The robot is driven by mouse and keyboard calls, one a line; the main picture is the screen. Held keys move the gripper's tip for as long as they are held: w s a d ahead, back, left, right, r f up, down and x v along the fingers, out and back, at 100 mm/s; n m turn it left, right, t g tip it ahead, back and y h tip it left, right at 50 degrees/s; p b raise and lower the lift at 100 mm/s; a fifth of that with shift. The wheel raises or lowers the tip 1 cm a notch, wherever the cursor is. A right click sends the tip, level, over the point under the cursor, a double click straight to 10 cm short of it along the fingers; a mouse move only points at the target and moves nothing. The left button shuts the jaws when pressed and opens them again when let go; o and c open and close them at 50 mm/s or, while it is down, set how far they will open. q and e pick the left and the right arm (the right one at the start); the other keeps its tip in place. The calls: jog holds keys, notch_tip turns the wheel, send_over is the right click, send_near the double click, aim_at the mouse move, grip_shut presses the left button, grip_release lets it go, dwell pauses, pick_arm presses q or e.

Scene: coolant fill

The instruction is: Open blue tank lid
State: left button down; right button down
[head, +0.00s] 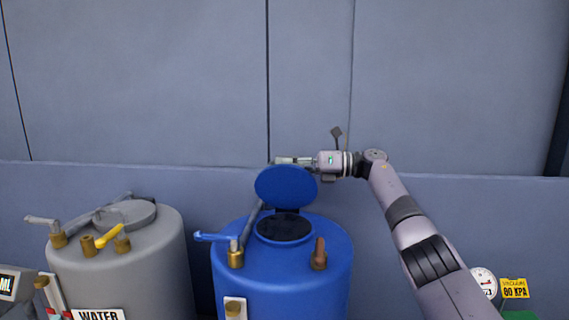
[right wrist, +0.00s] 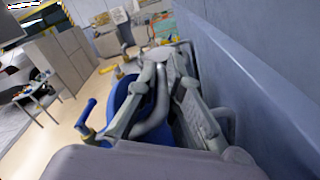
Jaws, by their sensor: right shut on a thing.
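The blue tank (head: 285,275) stands in the middle of the head view with its round dark opening (head: 285,227) uncovered. Its blue lid (head: 287,187) is raised and stands tilted up at the back of the opening. My right gripper (head: 280,161) is at the top edge of the lid, coming in from the right. In the right wrist view its fingers (right wrist: 155,85) are closed together, with blue of the lid or tank (right wrist: 125,105) behind them. The exact contact with the lid is hidden. My left gripper is not in view.
A grey water tank (head: 120,255) with a closed lid (head: 127,215) stands to the left. Blue-handled (head: 215,237) and brown valves (head: 319,255) stick up from the blue tank. A wall (head: 430,90) is close behind. A gauge (head: 484,283) is at lower right.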

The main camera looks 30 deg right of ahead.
jog(key=shift+w+d+r+m, duration=0.1)
jog(key=shift+w+d+m, duration=0.15)
jog(key=shift+w+m, duration=0.05)
jog(key=shift+w, duration=0.1)
dwell(0.4)
jog(key=c, duration=1.7)
grip_release()
jog(key=shift+s, duration=0.2)
jog(key=shift+w+f, duration=0.1)
jog(key=shift+f, duration=0.1)
jog(key=shift+w+d, duration=0.2)
jog(key=v, duration=0.7)
jog(key=shift+s+d+f, duration=0.1)
jog(key=shift+s+d, duration=0.05)
